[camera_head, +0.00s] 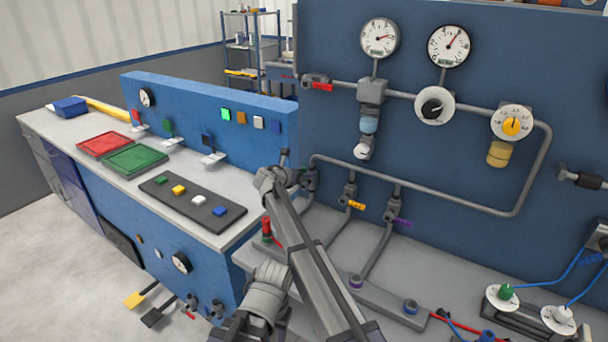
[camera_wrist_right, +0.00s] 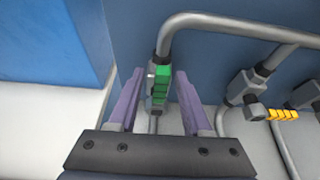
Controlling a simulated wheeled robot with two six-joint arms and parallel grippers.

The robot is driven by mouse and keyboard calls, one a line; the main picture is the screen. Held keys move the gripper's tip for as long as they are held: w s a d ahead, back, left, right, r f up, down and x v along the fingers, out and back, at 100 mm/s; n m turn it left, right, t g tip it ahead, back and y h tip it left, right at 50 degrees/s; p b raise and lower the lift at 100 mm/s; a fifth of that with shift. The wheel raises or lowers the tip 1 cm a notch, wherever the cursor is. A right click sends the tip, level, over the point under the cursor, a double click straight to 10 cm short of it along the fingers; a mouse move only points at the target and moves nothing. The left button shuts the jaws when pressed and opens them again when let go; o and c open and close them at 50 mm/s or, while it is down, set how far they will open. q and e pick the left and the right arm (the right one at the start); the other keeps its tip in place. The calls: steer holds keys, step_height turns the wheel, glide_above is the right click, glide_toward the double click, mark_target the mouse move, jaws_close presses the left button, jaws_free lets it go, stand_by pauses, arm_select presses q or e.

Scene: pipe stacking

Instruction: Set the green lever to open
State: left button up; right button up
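The green lever (camera_wrist_right: 161,84) sits on a grey valve body below the bend of a pipe in the right wrist view. It points toward the camera. My right gripper (camera_wrist_right: 160,76) is open, with its two purple fingers on either side of the lever in this picture. No contact shows, and I cannot tell how deep the lever is between them. In the head view the right gripper (camera_head: 284,158) is at the left end of the lower pipe and its arm hides most of the green lever. My left gripper is not in view.
A yellow lever (camera_head: 355,205) and a purple lever (camera_head: 403,222) are on valves to the right along the same pipe. A blue bench panel (camera_head: 195,105) stands close on the left. Gauges and dials are on the blue wall above.

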step_height(320, 180, up, 10)
steer(key=p, duration=1)
steer(key=s+d+f+m+g+y, duration=0.1)
steer(key=s+d+f+m+g, duration=0.3)
steer(key=s+m, duration=0.45)
steer(key=s+d+f+m+g+y, duration=0.15)
steer(key=s+d+f+m, duration=0.3)
steer(key=s, duration=0.75)
steer(key=s+d+f+m+g+y, duration=0.25)
steer(key=s+d+m, duration=0.4)
steer(key=s, duration=0.45)
steer(key=s+a+f+m+g+y, duration=0.25)
steer(key=s+m, duration=0.65)
steer(key=s, duration=0.6)
steer(key=s+a+n, duration=0.3)
steer(key=s+a, duration=0.2)
steer(key=a, duration=0.6)
steer(key=shift+s+h, duration=0.35)
steer(key=shift+h, duration=0.1)
steer(key=shift+a+g, duration=0.1)
steer(key=shift+g, duration=0.15)
